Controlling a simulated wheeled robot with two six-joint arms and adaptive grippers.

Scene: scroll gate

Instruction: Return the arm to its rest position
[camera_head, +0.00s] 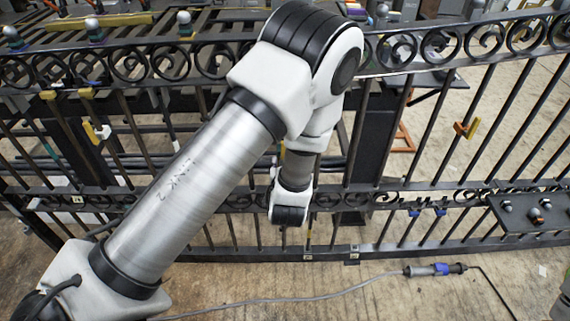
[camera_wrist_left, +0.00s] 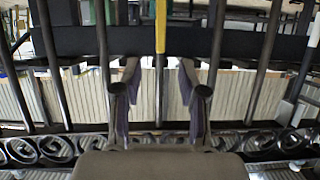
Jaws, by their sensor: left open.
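My left arm (camera_head: 195,185) comes in from the lower left in the head view and bends down in front of the black scroll gate (camera_head: 420,180). Its wrist end hangs before the bars, and the fingers cannot be made out there. In the left wrist view my left gripper (camera_wrist_left: 160,97) is open, with its two fingers apart and nothing held between them. An upright bar with a yellow upper part (camera_wrist_left: 161,25) lies in line with the gap; whether the fingers touch it cannot be told. My right gripper is not in view.
Scrolls line the gate's upper rail, and a row of scrolls (camera_wrist_left: 60,148) shows low in the wrist view. A cable with a grey and blue tool (camera_head: 435,270) lies on the floor. A dark plate with knobs (camera_head: 535,212) is at the right. Floor at the front is mostly clear.

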